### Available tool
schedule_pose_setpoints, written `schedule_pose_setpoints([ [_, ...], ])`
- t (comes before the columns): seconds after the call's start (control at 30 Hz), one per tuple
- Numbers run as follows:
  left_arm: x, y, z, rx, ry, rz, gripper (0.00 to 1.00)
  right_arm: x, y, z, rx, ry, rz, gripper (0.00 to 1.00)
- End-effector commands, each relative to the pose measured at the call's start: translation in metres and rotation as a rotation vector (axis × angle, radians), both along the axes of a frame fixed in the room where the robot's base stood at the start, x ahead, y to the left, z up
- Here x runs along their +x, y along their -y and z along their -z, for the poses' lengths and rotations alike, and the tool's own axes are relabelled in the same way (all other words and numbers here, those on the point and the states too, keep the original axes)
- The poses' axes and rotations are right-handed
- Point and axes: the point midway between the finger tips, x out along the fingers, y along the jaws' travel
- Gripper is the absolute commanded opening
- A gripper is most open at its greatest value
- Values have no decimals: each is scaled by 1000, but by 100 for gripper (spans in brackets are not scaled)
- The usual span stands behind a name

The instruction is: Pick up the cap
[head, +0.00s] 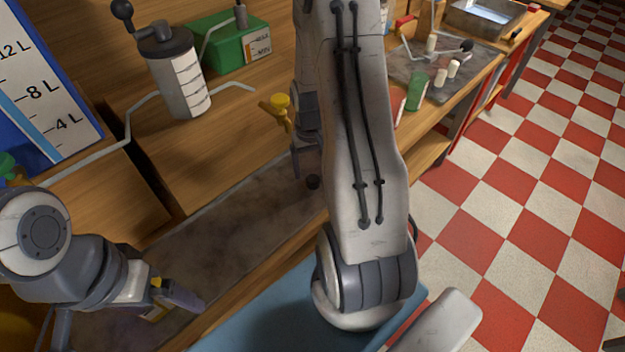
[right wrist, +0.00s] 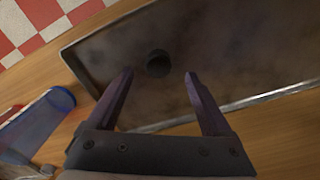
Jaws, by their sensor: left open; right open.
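A small dark round cap (head: 313,181) lies on the long grey-brown tray (head: 215,240) along the bench front. It also shows in the right wrist view as a dark round piece (right wrist: 159,62) on the tray. My right gripper (right wrist: 159,75) is open, with its two fingers spread to either side of the cap in that picture and nothing held between them. In the head view the right gripper (head: 305,165) points down close to the cap, partly hidden behind my right arm. My left gripper (head: 175,297) is over the tray's near left end, and its jaw gap is hard to see.
A white pump-like canister (head: 180,85) with a bent pipe and a green box (head: 222,45) stand at the back. A yellow fitting (head: 280,104) is close to my right gripper. A blue translucent cylinder (right wrist: 38,122) lies left of the tray in the wrist view.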

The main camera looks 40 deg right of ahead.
Motion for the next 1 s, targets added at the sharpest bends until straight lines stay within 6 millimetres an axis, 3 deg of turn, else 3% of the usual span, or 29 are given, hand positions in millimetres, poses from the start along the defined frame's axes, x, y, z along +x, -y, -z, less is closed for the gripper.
schedule_pose_setpoints([
  [0.3, 0, 0, -6, 0, 0, 0, 100, -1, 2, 41, 1, -2, -3, 84],
  [0.57, 0, 0, -6, 0, 0, 0, 100, -1, 2, 44, 0, 0, -3, 84],
  [0.8, 0, 0, -6, 0, 0, 0, 100, -1, 2, 44, 0, 0, -3, 0],
  [1.0, 0, 0, -6, 0, 0, 0, 100, -1, 2, 44, 0, 0, -3, 0],
])
